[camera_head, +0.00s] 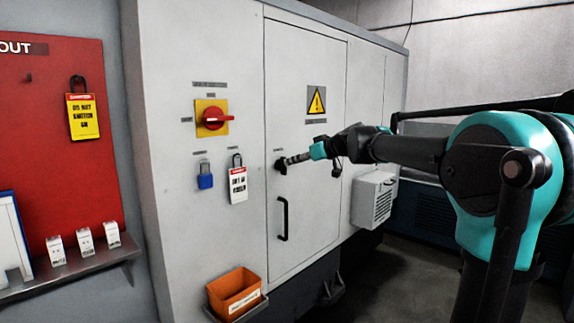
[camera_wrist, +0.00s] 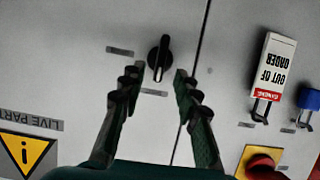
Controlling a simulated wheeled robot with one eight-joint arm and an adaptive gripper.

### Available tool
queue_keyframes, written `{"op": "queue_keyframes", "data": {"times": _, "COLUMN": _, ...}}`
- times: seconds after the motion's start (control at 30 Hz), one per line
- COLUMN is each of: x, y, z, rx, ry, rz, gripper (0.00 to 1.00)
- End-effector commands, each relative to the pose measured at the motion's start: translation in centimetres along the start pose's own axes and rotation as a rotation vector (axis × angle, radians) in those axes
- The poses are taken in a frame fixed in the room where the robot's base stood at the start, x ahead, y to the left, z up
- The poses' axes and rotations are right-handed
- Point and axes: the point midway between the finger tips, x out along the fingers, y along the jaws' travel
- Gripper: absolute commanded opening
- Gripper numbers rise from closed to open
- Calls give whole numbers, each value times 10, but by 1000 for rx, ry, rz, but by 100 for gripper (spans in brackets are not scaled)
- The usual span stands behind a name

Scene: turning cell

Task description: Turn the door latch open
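The door latch is a small black knob (camera_head: 280,166) on the left side of the grey cabinet door (camera_head: 305,85), near the door's seam. In the wrist view the latch (camera_wrist: 159,58) is a dark oblong knob with a pale line, standing roughly upright in the picture. My gripper (camera_wrist: 157,76) is open, with one dark finger on each side of the latch's lower end. I see a gap between the fingers and the knob, and I cannot tell how deep they reach. In the head view my gripper (camera_head: 296,159) is at the latch from the right.
Left of the door are a red rotary switch (camera_head: 213,117) on yellow, a blue padlock (camera_head: 205,178) and a white danger tag (camera_head: 238,186). A black door handle (camera_head: 283,219) is below the latch. An orange bin (camera_head: 236,292) sits low in front. A grey box (camera_head: 373,200) protrudes on the right.

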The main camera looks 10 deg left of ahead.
Motion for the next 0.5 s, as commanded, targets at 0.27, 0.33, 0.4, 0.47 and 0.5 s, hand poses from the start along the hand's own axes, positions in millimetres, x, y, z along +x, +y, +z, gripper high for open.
{"op": "queue_keyframes", "data": {"times": 0.27, "x": 38, "y": -1, "z": 0, "rx": -1, "ry": -1, "rz": -1, "gripper": 32}}
{"op": "queue_keyframes", "data": {"times": 0.33, "x": 42, "y": 0, "z": 0, "rx": -1, "ry": 0, "rz": 0, "gripper": 32}}
{"op": "queue_keyframes", "data": {"times": 0.4, "x": 45, "y": 0, "z": 0, "rx": -1, "ry": 0, "rz": 0, "gripper": 32}}
{"op": "queue_keyframes", "data": {"times": 0.47, "x": 46, "y": 0, "z": 0, "rx": -1, "ry": 0, "rz": 1, "gripper": 32}}
{"op": "queue_keyframes", "data": {"times": 0.5, "x": 46, "y": 0, "z": 0, "rx": -1, "ry": 0, "rz": 1, "gripper": 32}}
